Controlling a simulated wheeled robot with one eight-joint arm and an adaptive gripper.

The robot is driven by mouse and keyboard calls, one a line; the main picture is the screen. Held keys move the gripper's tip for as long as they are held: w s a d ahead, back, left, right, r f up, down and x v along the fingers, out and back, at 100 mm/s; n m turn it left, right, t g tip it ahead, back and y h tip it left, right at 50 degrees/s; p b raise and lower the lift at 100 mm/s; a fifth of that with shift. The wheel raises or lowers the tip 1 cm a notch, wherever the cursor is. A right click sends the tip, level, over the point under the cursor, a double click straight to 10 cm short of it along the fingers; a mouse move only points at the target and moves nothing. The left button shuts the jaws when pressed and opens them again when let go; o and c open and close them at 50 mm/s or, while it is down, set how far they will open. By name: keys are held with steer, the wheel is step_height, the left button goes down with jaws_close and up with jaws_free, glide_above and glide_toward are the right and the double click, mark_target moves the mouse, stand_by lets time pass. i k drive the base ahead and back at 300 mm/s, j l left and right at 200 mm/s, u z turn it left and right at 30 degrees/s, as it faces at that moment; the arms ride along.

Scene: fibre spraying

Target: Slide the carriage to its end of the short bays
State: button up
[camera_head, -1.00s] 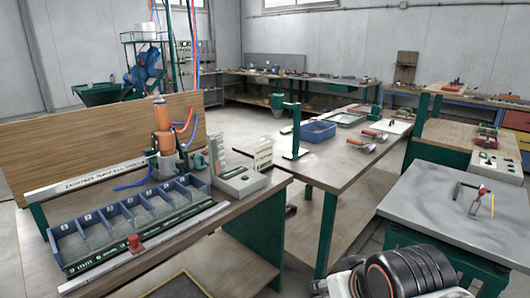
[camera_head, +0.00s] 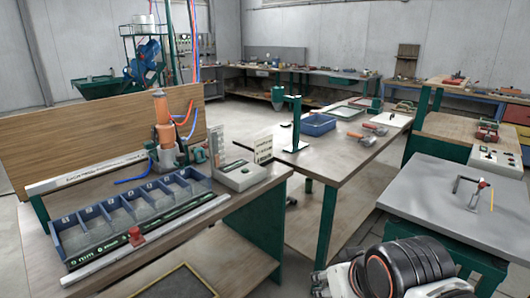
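The red carriage (camera_head: 136,237) sits on a long pale metal rail (camera_head: 178,223) along the front edge of the left bench. It stands left of the rail's middle. Behind the rail is a blue tray (camera_head: 58,238) divided into several short bays in a row, with a dark green ruler strip marked in mm along its front. Part of my arm (camera_head: 405,272) shows at the bottom right, well apart from the carriage. I cannot make out my gripper's fingertips in this view.
An orange spray device (camera_head: 164,128) and a grey box (camera_head: 240,176) stand behind and right of the tray. A wooden board (camera_head: 75,140) rises at the back. Another bench (camera_head: 325,172) with a blue bin (camera_head: 318,124) is to the right. Floor shows between the benches.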

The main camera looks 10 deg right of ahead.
mark_target(172, 158)
steer(key=i+j+u, duration=0.15)
steer(key=u, duration=0.25)
steer(key=i+j+u, duration=0.2)
steer(key=u, duration=0.15)
